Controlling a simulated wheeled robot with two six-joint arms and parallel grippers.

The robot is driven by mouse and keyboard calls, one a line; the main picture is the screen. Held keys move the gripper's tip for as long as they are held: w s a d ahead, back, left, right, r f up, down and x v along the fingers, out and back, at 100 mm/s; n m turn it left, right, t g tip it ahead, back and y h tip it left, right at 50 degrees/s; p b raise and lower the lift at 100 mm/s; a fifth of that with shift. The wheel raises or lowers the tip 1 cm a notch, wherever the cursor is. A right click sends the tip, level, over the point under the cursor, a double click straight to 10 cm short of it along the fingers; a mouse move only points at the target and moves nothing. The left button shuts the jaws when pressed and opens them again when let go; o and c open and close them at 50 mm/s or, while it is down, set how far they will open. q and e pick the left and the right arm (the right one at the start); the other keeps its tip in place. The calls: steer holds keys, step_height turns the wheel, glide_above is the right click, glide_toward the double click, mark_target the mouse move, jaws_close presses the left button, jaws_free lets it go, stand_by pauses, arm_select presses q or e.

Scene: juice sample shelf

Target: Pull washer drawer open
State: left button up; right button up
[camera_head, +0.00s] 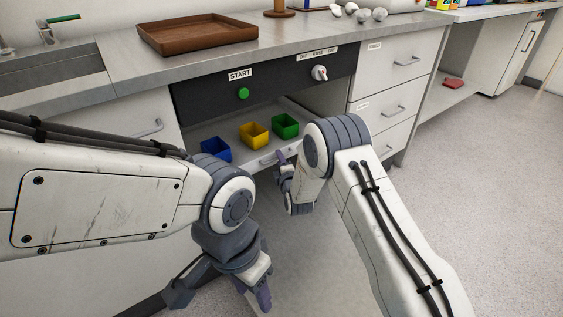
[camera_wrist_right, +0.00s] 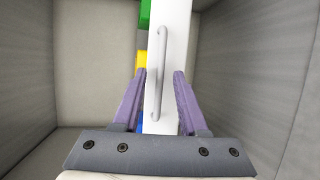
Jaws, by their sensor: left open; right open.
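The washer drawer (camera_head: 224,134) is a white tray below the black START panel, with small blue (camera_head: 216,149), yellow (camera_head: 254,135) and green (camera_head: 285,126) bins in it. Its front handle is partly hidden by my right arm in the head view. In the right wrist view the handle (camera_wrist_right: 161,72) lies between the spread purple fingers of my right gripper (camera_wrist_right: 160,75), which also shows in the head view (camera_head: 281,170). I cannot tell whether the fingers touch the handle. My left gripper (camera_head: 216,293) is open and empty, low in front of the cabinet.
The black panel (camera_head: 207,100) has a green button (camera_head: 243,93) and a knob (camera_head: 319,73). A brown tray (camera_head: 197,48) stands on the counter above. Closed drawers (camera_head: 396,63) with handles are to the right. The floor (camera_head: 480,190) at the right is clear.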

jaws_close()
stand_by(1.2)
